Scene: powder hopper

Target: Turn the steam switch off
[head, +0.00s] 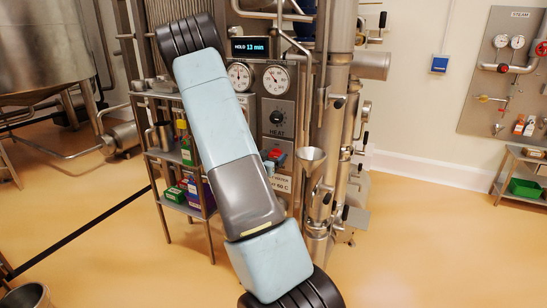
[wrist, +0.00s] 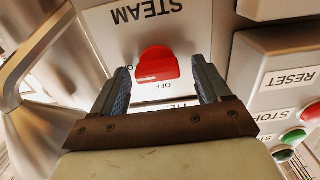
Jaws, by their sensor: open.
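The steam switch (wrist: 157,66) is a red knob on a pale panel, below the word STEAM, which appears upside down in the wrist view. The word OFF, also upside down, shows just below the knob. I cannot tell for sure which setting the knob points to. My gripper (wrist: 161,68) is open, with one finger on each side of the knob. Small gaps seem to show between the fingers and the knob; contact is not clear.
A box with RESET and STOP labels and red and green buttons (wrist: 293,137) stands close right of my gripper. In the head view, the machine has gauges (head: 275,79) and a HEAT knob (head: 277,117). A metal funnel (head: 311,159) stands right of my arm.

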